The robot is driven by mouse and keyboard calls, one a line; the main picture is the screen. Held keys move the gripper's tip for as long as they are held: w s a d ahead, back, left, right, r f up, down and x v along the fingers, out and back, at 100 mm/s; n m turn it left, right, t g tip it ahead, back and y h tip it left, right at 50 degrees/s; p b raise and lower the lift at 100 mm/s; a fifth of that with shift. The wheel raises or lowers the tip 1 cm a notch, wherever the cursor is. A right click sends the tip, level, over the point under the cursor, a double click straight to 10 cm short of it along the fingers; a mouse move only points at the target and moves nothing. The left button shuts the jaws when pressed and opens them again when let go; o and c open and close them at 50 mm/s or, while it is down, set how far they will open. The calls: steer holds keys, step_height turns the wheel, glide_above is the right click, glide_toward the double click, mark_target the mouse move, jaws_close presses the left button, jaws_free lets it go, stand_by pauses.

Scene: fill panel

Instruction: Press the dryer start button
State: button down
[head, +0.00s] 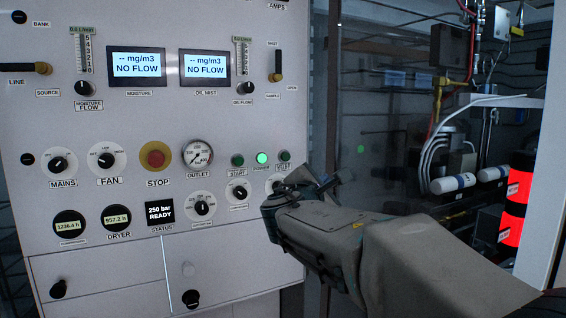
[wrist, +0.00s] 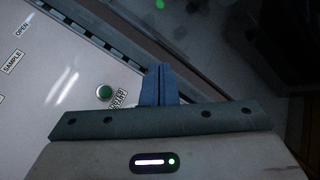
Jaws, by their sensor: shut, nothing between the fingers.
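The white control panel (head: 130,110) fills the left of the head view. Three small green buttons sit in a row on it: a left one (head: 237,160) labelled START, a lit middle one (head: 262,157), and a right one (head: 284,156) with a small label too blurred to read fully. In the wrist view one green button (wrist: 104,92) shows left of my fingers, its label partly hidden. My gripper (wrist: 158,70) is shut and empty, its fingertips appearing close to the panel's edge. In the head view my gripper (head: 290,188) is below the right button; contact cannot be told.
A red-and-yellow STOP button (head: 155,158), an OUTLET gauge (head: 197,154) and several knobs are left of the buttons. A status display (head: 160,212) reads 250 bar READY. Dark glass, pipes and white cylinders (head: 453,184) lie right of the panel.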

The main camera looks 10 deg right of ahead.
mark_target(286, 157)
steer(key=w+a+r+n+t, duration=0.2)
steer(key=n, duration=0.1)
steer(key=shift+w+a+r+y, duration=0.15)
steer(key=shift+a+r+y, duration=0.25)
steer(key=shift+w, duration=0.1)
steer(key=shift+w+a+p, duration=0.45)
steer(key=shift+w+p, duration=0.1)
steer(key=shift+w, duration=0.85)
steer(key=shift+w+a+p, duration=0.45)
steer(key=shift+w+p, duration=0.15)
steer(key=shift+w, duration=0.75)
steer(key=shift+w+a+p, duration=0.45)
steer(key=shift+w+p, duration=0.1)
steer(key=shift+w, duration=0.85)
steer(key=shift+w+f, duration=0.1)
steer(key=shift+w+a, duration=0.15)
steer(key=shift+w, duration=0.2)
